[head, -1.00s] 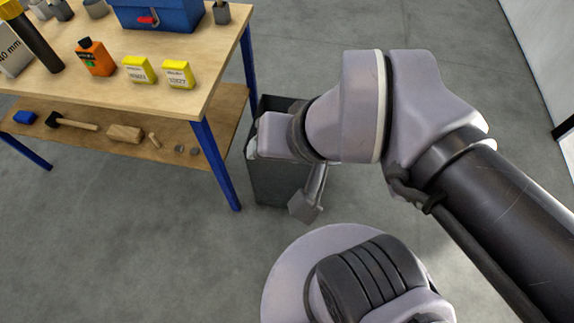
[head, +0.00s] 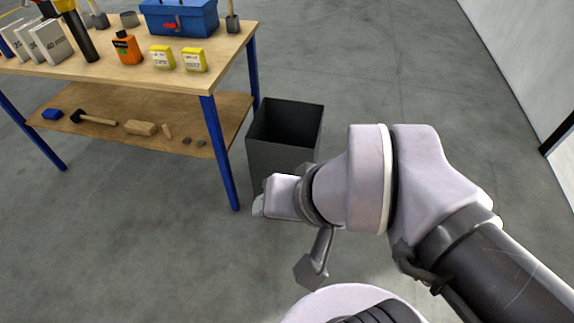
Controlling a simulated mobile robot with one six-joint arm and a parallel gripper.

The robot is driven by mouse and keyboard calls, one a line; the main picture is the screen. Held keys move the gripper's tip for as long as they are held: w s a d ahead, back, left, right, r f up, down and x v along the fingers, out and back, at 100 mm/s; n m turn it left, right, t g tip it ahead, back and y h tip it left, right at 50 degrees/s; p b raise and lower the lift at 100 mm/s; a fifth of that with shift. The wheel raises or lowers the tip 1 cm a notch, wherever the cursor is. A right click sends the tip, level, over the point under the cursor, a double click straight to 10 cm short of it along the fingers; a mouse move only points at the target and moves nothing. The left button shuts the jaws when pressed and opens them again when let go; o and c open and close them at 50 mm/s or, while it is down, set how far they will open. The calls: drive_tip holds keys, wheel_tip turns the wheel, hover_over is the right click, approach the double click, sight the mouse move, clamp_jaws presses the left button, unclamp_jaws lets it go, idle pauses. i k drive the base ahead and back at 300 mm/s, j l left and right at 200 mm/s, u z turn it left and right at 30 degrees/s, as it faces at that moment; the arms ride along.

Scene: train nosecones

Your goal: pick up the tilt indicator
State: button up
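Two small yellow boxes stand side by side near the front right of the workbench top, a left one (head: 162,57) and a right one (head: 194,59). Both have white labels too small to read, so I cannot tell whether either is the tilt indicator. My gripper (head: 262,204) is at the end of my arm, low in front of the black bin and to the right of the bench. It is apart from the boxes. Its fingers are mostly hidden by my wrist, and I cannot see whether they are open or what they hold.
The wooden workbench (head: 110,80) has blue legs. An orange bottle (head: 126,47), a blue toolbox (head: 180,18) and white boxes (head: 50,42) stand on it. A lower shelf (head: 100,135) holds a mallet (head: 92,118) and blocks. A black bin (head: 286,150) stands right of the bench.

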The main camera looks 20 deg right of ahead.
sight(195, 59)
drive_tip(key=i+l+u, duration=0.25)
drive_tip(key=i+u, duration=0.15)
drive_tip(key=i, duration=0.2)
drive_tip(key=i+l+u, duration=0.4)
drive_tip(key=i, duration=0.2)
drive_tip(key=i+l+u, duration=0.4)
drive_tip(key=i+l, duration=0.1)
drive_tip(key=l, duration=0.1)
